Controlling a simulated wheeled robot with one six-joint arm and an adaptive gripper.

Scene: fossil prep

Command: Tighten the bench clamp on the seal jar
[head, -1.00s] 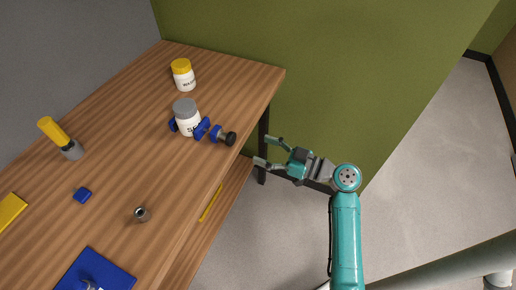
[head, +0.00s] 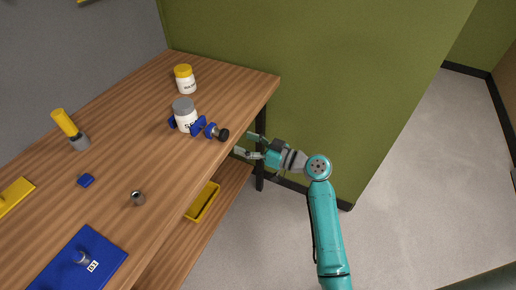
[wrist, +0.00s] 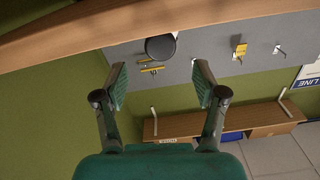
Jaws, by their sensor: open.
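The seal jar (head: 184,116) is white with a grey lid and stands on the wooden bench near its right edge. The blue bench clamp (head: 198,127) sits around the jar, with its dark knob (head: 222,135) pointing toward the bench edge. My gripper (head: 243,144) is open and empty, just off the bench edge, to the right of the knob and apart from it. In the wrist view, the black round knob (wrist: 161,47) shows beyond and between the open fingertips (wrist: 160,75), at the bench edge.
A white jar with a yellow lid (head: 185,79) stands behind. A yellow-handled tool (head: 69,128), a blue block (head: 86,180), a metal nut (head: 137,198) and a blue mat (head: 82,259) lie on the bench (head: 150,150). A yellow tray (head: 203,202) is on the lower shelf.

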